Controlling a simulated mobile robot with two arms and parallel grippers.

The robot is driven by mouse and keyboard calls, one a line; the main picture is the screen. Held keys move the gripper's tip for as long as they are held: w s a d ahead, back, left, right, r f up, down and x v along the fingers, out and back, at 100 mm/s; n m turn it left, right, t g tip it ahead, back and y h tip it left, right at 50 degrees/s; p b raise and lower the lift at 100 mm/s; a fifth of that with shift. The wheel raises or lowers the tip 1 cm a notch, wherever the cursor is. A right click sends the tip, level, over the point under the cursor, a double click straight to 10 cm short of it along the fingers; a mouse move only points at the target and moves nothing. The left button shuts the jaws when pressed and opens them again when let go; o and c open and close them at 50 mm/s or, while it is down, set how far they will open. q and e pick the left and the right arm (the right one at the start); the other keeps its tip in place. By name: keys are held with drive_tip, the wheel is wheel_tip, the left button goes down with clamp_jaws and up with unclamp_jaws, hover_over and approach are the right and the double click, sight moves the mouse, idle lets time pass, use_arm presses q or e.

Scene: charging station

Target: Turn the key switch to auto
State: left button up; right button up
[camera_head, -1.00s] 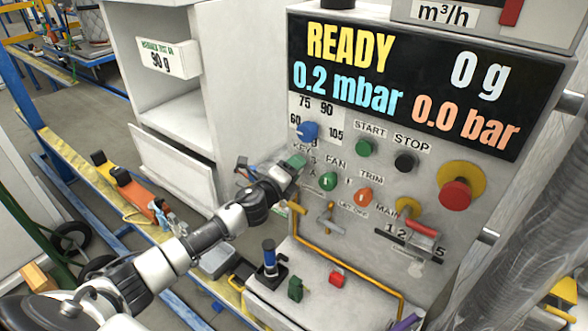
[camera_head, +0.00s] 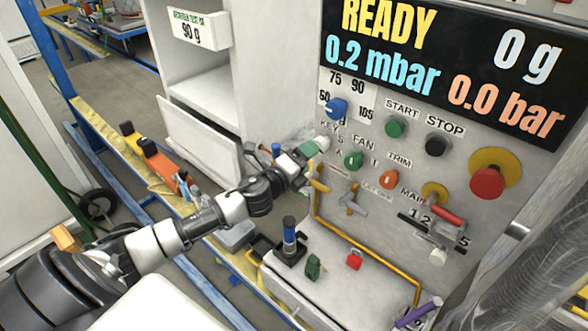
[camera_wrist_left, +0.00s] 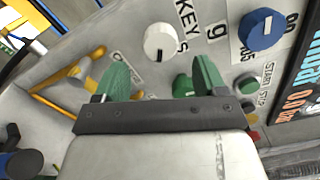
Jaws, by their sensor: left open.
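The key switch is a round white knob (camera_wrist_left: 160,42) on the grey panel, beside the "KEY" label. A dark mark shows on its lower rim. In the head view the knob (camera_head: 323,143) is small and partly behind my left gripper (camera_head: 309,151). My left gripper (camera_wrist_left: 163,78) is open, with two green fingers spread apart. The knob shows beyond the fingertips, between their lines, and does not appear held. The position letters at the switch are only partly readable, so its setting cannot be told. My right gripper is not in view.
A blue dial (camera_head: 336,108) sits just above the key switch. The green FAN knob (camera_head: 353,160) is close on its right and shows near a finger in the wrist view (camera_wrist_left: 182,86). A yellow pipe (camera_head: 318,215) and a small lever (camera_head: 351,200) lie below.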

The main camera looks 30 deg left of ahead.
use_arm(q)
drive_tip(key=shift+s+a+b, duration=0.2)
drive_tip(key=shift+s+b, duration=0.05)
drive_tip(key=shift+s, duration=0.95)
drive_tip(key=shift+s+a+b, duration=0.15)
drive_tip(key=shift+s+b, duration=0.1)
drive_tip(key=shift+s, duration=0.95)
